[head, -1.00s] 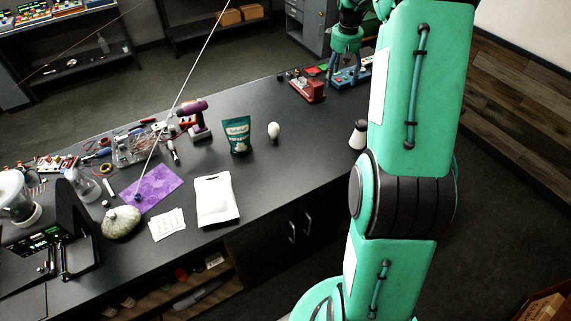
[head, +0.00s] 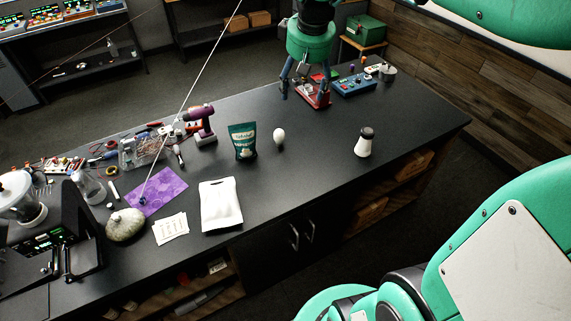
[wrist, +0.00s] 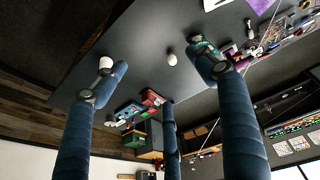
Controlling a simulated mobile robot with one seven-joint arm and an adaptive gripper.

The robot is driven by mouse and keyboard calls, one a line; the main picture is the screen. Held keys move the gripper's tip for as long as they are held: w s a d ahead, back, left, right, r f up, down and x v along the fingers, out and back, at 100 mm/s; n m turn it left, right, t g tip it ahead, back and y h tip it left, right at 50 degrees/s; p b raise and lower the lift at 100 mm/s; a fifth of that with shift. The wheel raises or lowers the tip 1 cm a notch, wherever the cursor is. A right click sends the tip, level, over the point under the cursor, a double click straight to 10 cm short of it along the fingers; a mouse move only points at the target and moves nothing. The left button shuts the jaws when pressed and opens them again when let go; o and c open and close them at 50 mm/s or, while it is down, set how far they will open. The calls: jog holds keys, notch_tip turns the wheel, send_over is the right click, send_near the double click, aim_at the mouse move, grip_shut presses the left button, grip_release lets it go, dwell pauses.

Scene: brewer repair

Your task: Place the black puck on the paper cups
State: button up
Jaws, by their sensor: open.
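A white tapered object (head: 363,147), looking like paper cups, stands upright on the right part of the dark counter in the head view. A dark round cap-like piece sits on its top; I cannot tell for sure whether this is the black puck. The white object also shows in the wrist view (wrist: 105,63), beside the left finger's tip. No other clear black puck shows. My gripper (head: 304,92) is open and empty, with its fingers spread, pointing down at the counter's far side. In the head view it overlaps a red device, well to the left of and behind the white object.
The red device (head: 318,98) and a blue button box (head: 353,85) stand by my gripper. A white bulb (head: 279,137), a teal pouch (head: 243,141) and a drill (head: 201,122) stand further left. The counter around the white object is clear.

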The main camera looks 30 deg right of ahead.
jog(key=s+a+f+t, duration=0.1)
jog(key=s+a, duration=0.7)
jog(key=s, duration=0.3)
jog(key=s+a+f+t+y, duration=0.1)
jog(key=s+a, duration=0.7)
jog(key=s, duration=0.3)
jog(key=shift+s+a+f+m, duration=0.2)
jog(key=shift+s+f+m, duration=0.15)
jog(key=shift+m, duration=0.05)
jog(key=shift+f, duration=0.1)
notch_tip(320, 180, down, 18)
jog(key=b, duration=1.7)
jog(key=shift+r+b, duration=0.25)
jog(key=shift+b, duration=0.15)
